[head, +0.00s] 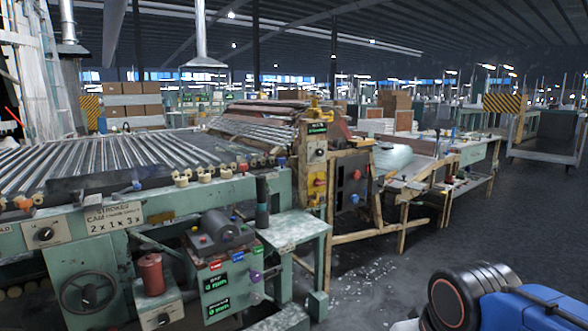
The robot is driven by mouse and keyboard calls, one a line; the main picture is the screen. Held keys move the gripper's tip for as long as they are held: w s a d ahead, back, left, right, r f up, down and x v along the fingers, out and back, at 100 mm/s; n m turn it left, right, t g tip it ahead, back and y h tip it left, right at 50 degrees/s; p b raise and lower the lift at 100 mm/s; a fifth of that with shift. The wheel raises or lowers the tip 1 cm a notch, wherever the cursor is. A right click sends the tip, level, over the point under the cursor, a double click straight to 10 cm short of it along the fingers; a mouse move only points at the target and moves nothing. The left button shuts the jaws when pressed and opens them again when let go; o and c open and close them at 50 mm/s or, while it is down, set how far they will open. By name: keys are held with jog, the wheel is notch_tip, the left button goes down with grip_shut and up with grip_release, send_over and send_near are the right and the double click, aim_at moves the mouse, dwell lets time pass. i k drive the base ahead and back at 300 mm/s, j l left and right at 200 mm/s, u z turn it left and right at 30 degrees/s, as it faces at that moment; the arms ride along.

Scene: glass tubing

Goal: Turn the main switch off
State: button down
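A dark panel (351,186) with a red knob and a blue knob stands just right of the post. My gripper is not in view.
A green control box (219,282) with coloured labels and knobs stands in front of the machine, beside a small green table (290,229). A handwheel (88,293) and red cylinder (151,274) are at lower left. Open floor (375,280), with scattered white bits, lies at centre right.

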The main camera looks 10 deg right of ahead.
aim_at(317, 183)
jog(key=z, duration=0.15)
jog(key=i+j+z, duration=0.2)
jog(key=i+z, duration=0.15)
jog(key=i+j+z, duration=0.35)
jog(key=i, duration=0.1)
